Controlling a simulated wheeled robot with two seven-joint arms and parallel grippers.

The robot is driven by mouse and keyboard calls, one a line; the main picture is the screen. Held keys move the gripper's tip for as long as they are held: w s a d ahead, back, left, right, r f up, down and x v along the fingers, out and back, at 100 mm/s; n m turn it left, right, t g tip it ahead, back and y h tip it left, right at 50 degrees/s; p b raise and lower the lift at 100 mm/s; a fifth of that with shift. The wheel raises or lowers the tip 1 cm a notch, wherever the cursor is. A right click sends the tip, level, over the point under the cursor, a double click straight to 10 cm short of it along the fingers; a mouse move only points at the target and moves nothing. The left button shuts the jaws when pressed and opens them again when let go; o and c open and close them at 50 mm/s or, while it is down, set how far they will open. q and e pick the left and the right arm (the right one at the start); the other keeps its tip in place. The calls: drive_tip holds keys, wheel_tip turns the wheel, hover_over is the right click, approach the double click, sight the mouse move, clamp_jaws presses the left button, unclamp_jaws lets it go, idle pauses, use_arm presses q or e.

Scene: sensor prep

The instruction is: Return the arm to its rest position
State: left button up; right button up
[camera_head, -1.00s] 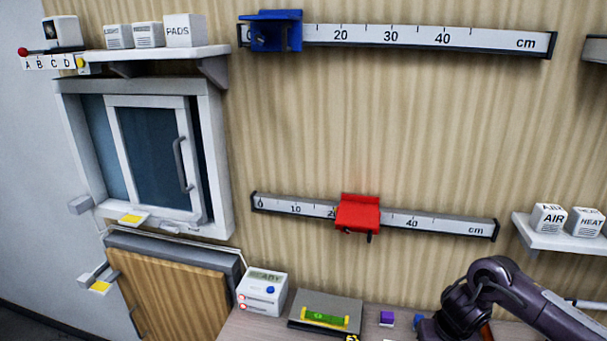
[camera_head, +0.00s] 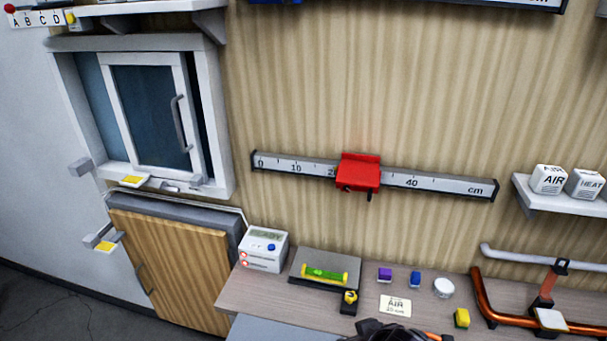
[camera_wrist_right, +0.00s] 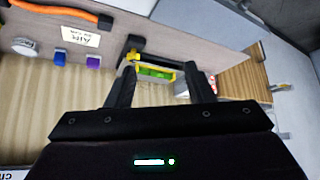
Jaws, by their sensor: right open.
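My right gripper (camera_wrist_right: 163,85) shows in the right wrist view, with its two dark fingers spread apart and nothing between them. Beyond the fingers lie the green level (camera_wrist_right: 155,73) and the worktop (camera_wrist_right: 110,18). In the head view a dark part of my arm shows at the bottom edge, in front of the worktop (camera_head: 268,292); its fingertips are not visible there. My left gripper is in neither view.
A red slider (camera_head: 358,172) sits on the lower wall ruler (camera_head: 430,184). The green level (camera_head: 325,274), purple block (camera_head: 385,274), blue block (camera_head: 415,278), white disc (camera_head: 443,287), yellow block (camera_head: 461,318) and orange pipe (camera_head: 485,302) are on the worktop. A shelf (camera_head: 560,204) juts out at right.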

drive_tip(key=s+d+f+m+g+h, duration=0.1)
drive_tip(key=s+d+g+h, duration=0.15)
drive_tip(key=s+d, duration=0.7)
drive_tip(key=s+f+g+b, duration=0.25)
drive_tip(key=f+b, duration=0.25)
drive_tip(key=f, duration=3.1)
drive_tip(key=s+d+f+g+b, duration=0.1)
drive_tip(key=s+d+f+b, duration=0.1)
drive_tip(key=s+f, duration=1.7)
drive_tip(key=shift+s+d+f+y+b, duration=0.35)
drive_tip(key=shift+d+f, duration=0.15)
drive_tip(key=shift+f, duration=0.15)
